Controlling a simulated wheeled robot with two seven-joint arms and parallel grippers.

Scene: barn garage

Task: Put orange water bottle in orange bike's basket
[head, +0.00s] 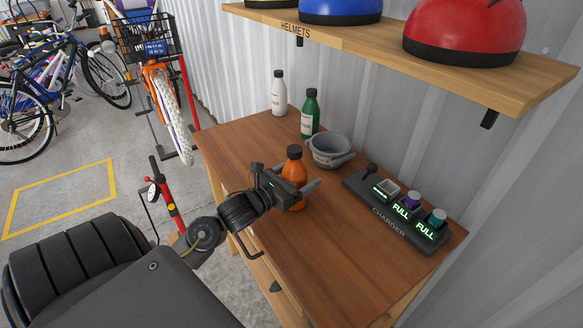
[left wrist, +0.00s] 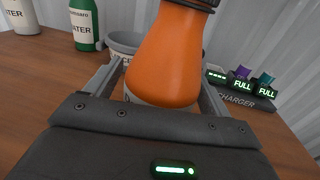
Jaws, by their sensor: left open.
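The orange water bottle (head: 294,170) with a dark cap stands upright on the wooden workbench (head: 350,250). My left gripper (head: 306,192) is open, with its fingers on either side of the bottle. In the left wrist view the orange bottle (left wrist: 168,60) fills the space between the two fingers (left wrist: 162,95); I cannot tell whether either finger touches it. The orange bike (head: 163,95) stands at the back left, beyond the bench. Its dark wire basket (head: 146,42) is at the front with a blue plate. My right gripper is not in view.
A grey bowl (head: 328,150), a green bottle (head: 310,115) and a white bottle (head: 279,95) stand behind the orange bottle. A charger (head: 398,212) lies to the right. A helmet shelf (head: 390,42) overhangs the bench's back. A red floor pump (head: 165,190) stands left of the bench.

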